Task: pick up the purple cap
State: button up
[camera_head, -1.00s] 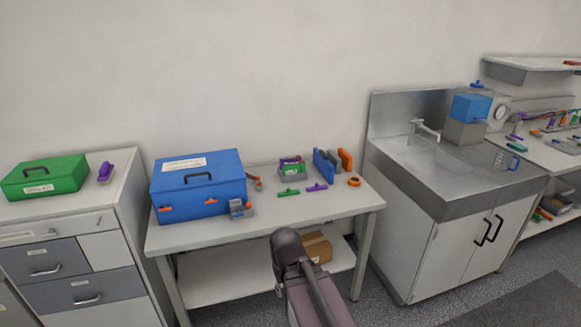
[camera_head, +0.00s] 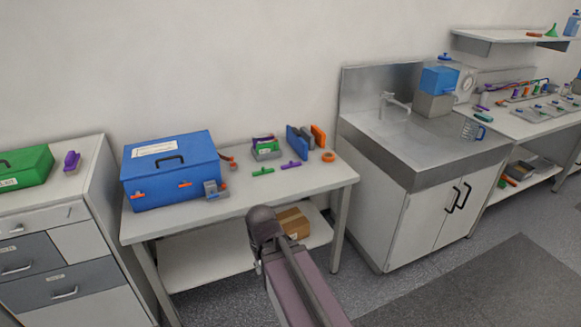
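Several purple things show, and I cannot tell for certain which is the cap. A small purple T-shaped piece (camera_head: 291,164) lies on the white table (camera_head: 300,186), right of a similar green piece (camera_head: 263,171). A purple block-like thing (camera_head: 72,161) stands on the drawer cabinet at the left. Another small purple piece (camera_head: 481,107) lies at the near left end of the right bench. My arm reaches up from the bottom centre, in front of the table. My gripper is not in view.
A blue toolbox (camera_head: 171,170) fills the table's left part. An orange ring (camera_head: 328,157) and upright blue, grey and orange plates stand at its right. A cardboard box (camera_head: 292,222) is on the lower shelf. A steel sink (camera_head: 425,142) stands right. Open floor (camera_head: 500,285) lies front right.

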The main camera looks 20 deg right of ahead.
aim_at(292, 165)
jog(key=z, duration=0.45)
jog(key=i, duration=1.3)
jog(key=z, duration=0.15)
